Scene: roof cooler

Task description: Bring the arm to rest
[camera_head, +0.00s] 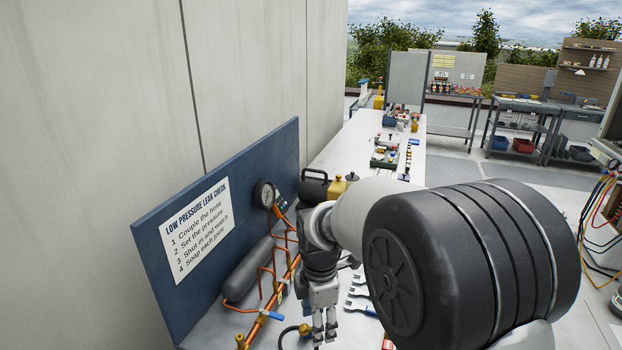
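My gripper (324,327) hangs down at the bottom centre of the head view, over the near part of the white bench (215,336). Its two fingers point down and lie close together in the picture. Their tips are near the bottom edge, and I cannot tell whether they meet. I see nothing held between them. My arm's large dark joint covers much of the lower right and hides part of the bench.
A blue board with a leak-check sign (198,226), pressure gauge (265,194), grey cylinder (248,270) and copper pipes (268,302) stands left of the gripper. Open-ended wrenches (357,294) lie to its right. A yellow-and-black item (337,187) stands behind. Cables (597,215) hang at far right.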

